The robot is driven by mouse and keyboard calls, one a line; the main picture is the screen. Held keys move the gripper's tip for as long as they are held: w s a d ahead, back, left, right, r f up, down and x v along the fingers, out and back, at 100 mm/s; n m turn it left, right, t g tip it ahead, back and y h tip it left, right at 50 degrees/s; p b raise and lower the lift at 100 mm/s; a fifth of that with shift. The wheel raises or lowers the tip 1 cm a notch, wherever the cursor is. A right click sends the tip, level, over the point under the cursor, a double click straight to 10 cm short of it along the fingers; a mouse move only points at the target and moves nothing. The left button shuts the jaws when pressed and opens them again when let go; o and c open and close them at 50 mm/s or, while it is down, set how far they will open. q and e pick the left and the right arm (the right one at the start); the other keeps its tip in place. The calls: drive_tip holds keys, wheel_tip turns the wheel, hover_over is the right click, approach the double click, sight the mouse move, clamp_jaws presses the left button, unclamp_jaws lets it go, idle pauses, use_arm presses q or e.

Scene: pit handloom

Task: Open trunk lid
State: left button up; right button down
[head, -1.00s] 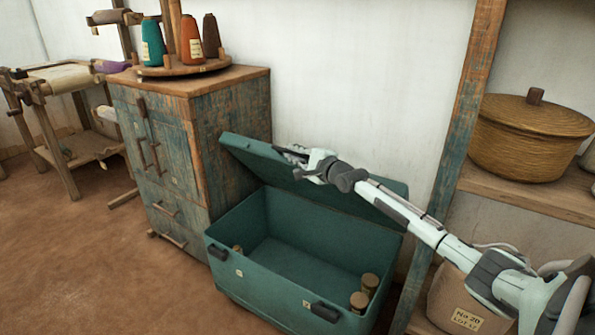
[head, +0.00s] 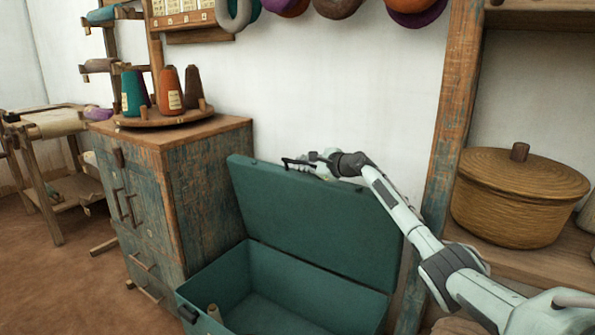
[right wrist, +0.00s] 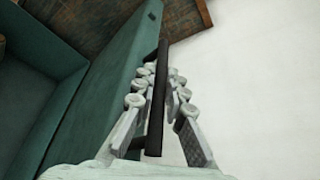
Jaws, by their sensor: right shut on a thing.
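The green trunk (head: 205,285) stands on the floor against the wall, and its lower front is cut off by the picture's edge. Its lid (head: 310,220) is raised steeply, tilted back towards the wall. My right gripper (head: 312,163) is at the lid's upper edge, shut on the dark lid handle (head: 290,163). In the right wrist view the handle (right wrist: 156,110) runs between the fingers, beside the green lid (right wrist: 112,85). My left gripper is not in view.
A worn wooden cabinet (head: 195,175) stands close to the trunk's left, with thread cones (head: 170,90) on top. A wooden shelf post (head: 455,130) and a lidded basket (head: 520,195) are at the right.

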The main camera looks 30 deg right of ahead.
drive_tip(key=shift+w+d, duration=0.3)
drive_tip(key=shift+d, duration=0.45)
drive_tip(key=c, duration=1.6)
unclamp_jaws()
drive_tip(key=shift+r, duration=0.15)
wheel_tip(320, 180, up, 10)
drive_tip(key=shift+f, duration=0.1)
